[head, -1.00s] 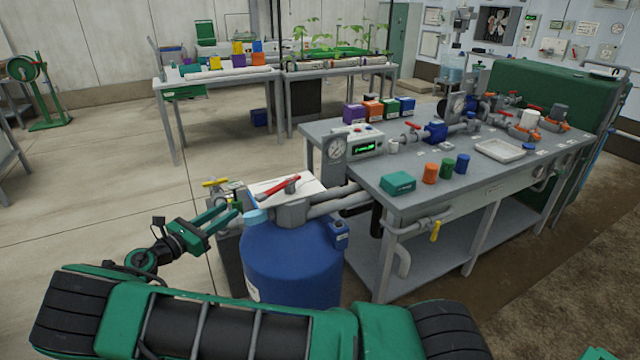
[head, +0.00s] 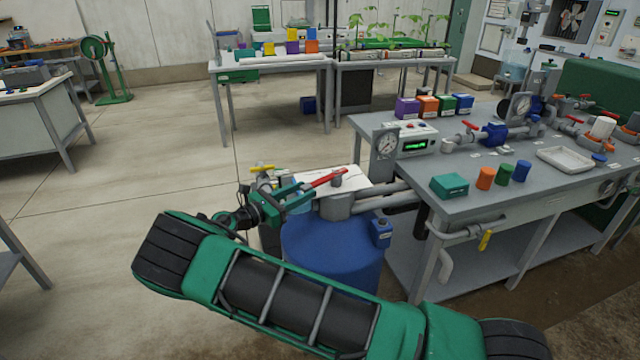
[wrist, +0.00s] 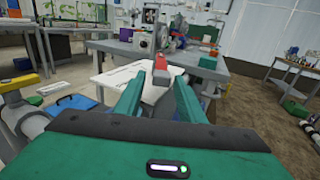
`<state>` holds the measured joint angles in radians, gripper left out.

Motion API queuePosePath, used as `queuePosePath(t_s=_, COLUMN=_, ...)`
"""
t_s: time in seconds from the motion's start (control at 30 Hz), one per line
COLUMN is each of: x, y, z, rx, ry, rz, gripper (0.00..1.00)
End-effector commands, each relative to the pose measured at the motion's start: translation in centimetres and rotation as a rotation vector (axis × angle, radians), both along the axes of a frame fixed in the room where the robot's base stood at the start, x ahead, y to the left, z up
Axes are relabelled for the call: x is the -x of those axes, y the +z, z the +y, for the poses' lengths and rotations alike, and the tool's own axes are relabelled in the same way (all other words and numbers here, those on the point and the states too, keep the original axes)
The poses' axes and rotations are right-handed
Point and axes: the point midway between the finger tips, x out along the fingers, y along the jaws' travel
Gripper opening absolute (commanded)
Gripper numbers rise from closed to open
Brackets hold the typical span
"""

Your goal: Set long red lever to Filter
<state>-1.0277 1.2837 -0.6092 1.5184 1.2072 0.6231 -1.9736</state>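The long red lever (head: 328,178) sits on a grey valve body (head: 336,205) above the blue tank (head: 330,245). In the head view it slants from lower left to upper right. A white plate (head: 350,178) with dark markings lies behind it; I cannot read the markings. My gripper (head: 303,195) is at the lever's lower-left end. In the wrist view my gripper (wrist: 158,88) is open. The end of the red lever (wrist: 161,74) shows between the two green fingers, with a gap on each side. I cannot tell how far it reaches between them.
A yellow-handled valve (head: 262,168) stands just behind my gripper. Grey pipes (head: 385,199) run from the valve to the grey bench (head: 470,205). A gauge (head: 386,146) and a control box (head: 412,139) stand at the bench's near left corner. Open floor lies to the left.

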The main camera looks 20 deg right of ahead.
Motion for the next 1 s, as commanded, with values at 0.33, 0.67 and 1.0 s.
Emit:
queuePosePath(t_s=0.33, x=-2.2, y=0.0, z=-5.5, rx=0.000, ry=-0.002, rz=0.000, gripper=0.36)
queuePosePath(t_s=0.67, x=-3.6, y=0.0, z=-8.5, rx=-0.001, ry=0.001, rz=0.001, gripper=0.36)
queuePosePath(t_s=1.0, x=-3.7, y=0.0, z=-8.7, rx=0.000, ry=0.002, rz=0.000, gripper=0.34)
